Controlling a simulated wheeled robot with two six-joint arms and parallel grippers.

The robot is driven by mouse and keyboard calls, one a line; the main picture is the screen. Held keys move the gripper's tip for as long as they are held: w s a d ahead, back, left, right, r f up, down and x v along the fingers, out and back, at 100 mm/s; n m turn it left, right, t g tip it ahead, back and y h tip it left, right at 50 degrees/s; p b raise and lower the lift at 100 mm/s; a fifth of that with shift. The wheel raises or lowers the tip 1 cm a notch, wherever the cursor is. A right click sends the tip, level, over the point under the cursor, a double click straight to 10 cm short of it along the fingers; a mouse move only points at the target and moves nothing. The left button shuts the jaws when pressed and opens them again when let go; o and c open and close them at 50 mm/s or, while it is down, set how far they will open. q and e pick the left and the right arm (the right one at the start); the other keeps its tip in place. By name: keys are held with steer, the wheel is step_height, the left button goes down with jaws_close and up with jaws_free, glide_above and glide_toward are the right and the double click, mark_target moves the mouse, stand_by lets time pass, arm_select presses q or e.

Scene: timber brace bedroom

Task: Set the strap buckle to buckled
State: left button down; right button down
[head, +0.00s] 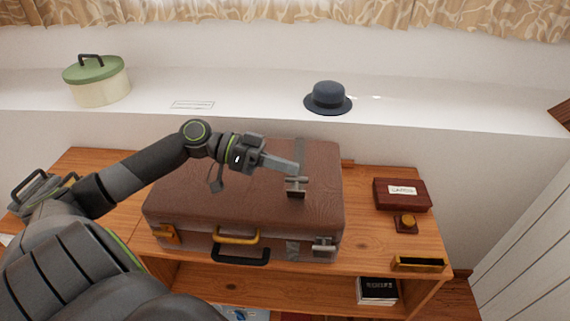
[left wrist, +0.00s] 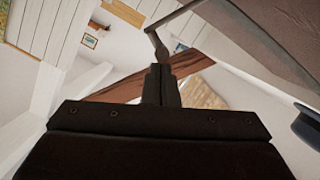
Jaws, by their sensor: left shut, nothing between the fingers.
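A brown suitcase (head: 215,195) lies closed on a wooden bench. A grey strap (head: 293,250) runs down its front near the right end, and a strip of it shows on the lid near the back. A metal buckle piece (head: 296,187) stands on the lid. My left gripper (head: 290,165) is above the lid, right behind and over the buckle piece; I cannot tell whether they touch. In the left wrist view its fingers (left wrist: 160,84) are shut and empty, with a thin bar-like part (left wrist: 157,45) near their tips. My right gripper is not in view.
The suitcase has a yellow handle (head: 236,237), a gold latch (head: 166,233) and a silver latch (head: 324,245). A dark red box (head: 402,203) and a small box with a gold knob (head: 406,223) stand right. A blue hat (head: 328,97) and green-lidded box (head: 97,86) sit on the ledge.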

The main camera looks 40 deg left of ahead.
arm_select(q)
steer(key=shift+s, duration=0.1)
stand_by(0.3)
steer(key=shift+s+d+m+p, duration=0.15)
steer(key=shift+m+p, duration=0.15)
steer(key=shift+p, duration=0.1)
steer(key=shift+s+d+p, duration=0.15)
steer(key=shift+s+p, duration=0.05)
steer(key=shift+p, duration=0.1)
steer(key=shift+s+d+m+t+y+p, duration=0.15)
steer(key=shift+s+m+t+y+p, duration=0.15)
steer(key=shift+m, duration=0.2)
steer(key=shift+s+d+f+m+p, duration=0.15)
steer(key=shift+s+d+m+p, duration=0.15)
steer(key=shift+s+m+p, duration=0.2)
steer(key=shift+s+d+f+m+t+y, duration=0.15)
steer(key=shift+s+d+f+m+t, duration=0.1)
steer(key=shift+s+m, duration=0.25)
steer(key=shift+s+d+f+m+t+y, duration=0.2)
steer(key=shift+s+d+m+t, duration=0.1)
steer(key=shift+m, duration=0.3)
steer(key=shift+s+d+f, duration=0.2)
steer(key=shift+s+f, duration=0.1)
steer(key=shift+s, duration=0.1)
